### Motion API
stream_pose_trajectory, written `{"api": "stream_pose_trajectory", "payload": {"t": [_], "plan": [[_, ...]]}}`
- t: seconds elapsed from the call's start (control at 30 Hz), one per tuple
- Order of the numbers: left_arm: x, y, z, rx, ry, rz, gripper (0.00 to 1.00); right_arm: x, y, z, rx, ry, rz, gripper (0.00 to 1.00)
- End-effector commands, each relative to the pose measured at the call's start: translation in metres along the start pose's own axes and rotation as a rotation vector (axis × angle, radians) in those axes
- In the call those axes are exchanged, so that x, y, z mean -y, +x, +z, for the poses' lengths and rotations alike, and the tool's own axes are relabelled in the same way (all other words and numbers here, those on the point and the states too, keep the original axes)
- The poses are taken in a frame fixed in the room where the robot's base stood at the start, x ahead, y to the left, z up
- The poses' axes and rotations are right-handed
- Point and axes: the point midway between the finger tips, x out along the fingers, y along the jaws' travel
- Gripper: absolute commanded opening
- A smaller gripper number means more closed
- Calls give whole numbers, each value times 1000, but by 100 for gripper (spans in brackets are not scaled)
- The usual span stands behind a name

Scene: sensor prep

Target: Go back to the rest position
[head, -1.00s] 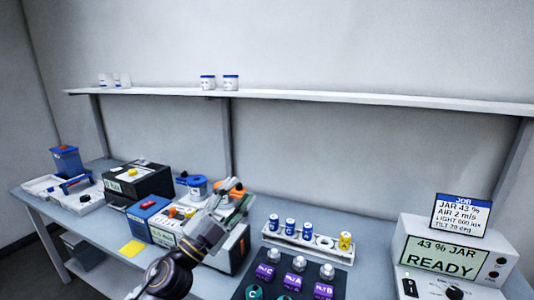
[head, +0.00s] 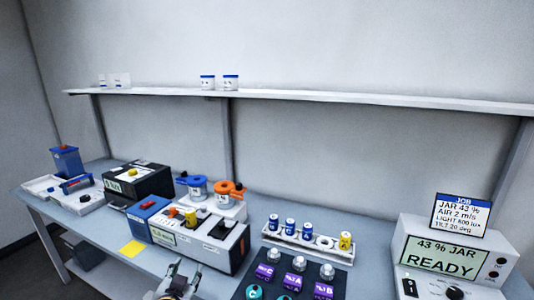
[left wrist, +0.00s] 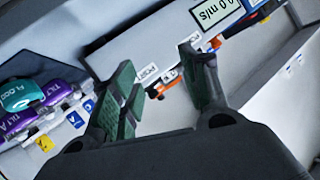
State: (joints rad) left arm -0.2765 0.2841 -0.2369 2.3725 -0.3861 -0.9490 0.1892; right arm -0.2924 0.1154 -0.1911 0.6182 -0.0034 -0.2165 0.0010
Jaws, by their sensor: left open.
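My left gripper (head: 181,276) is at the bottom edge of the head view, in front of the bench and partly cut off by the frame. In the left wrist view its two green-padded fingers (left wrist: 160,88) stand apart with nothing held between them. My right gripper is in neither view.
A long grey instrument (head: 200,239) with a yellow part and black part on top stands behind the gripper. Blue-lidded (head: 194,186) and orange-lidded (head: 229,190) jars stand behind it. A vial rack (head: 300,240), a dark board (head: 335,284) and the READY unit (head: 445,252) are to the right.

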Motion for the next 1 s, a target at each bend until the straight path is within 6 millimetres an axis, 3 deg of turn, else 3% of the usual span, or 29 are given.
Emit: {"api": "stream_pose_trajectory", "payload": {"t": [0.1, 0.4, 0.6, 1.0], "plan": [[-8, -11, 44, 153, -37, 38, 45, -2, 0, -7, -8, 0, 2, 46], [-37, -60, 139, 515, -98, 168, 45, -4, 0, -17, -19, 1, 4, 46], [-50, -89, 172, 660, -116, 236, 45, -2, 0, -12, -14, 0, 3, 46], [-68, -134, 210, 843, -135, 341, 45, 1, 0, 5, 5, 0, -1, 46]]}}
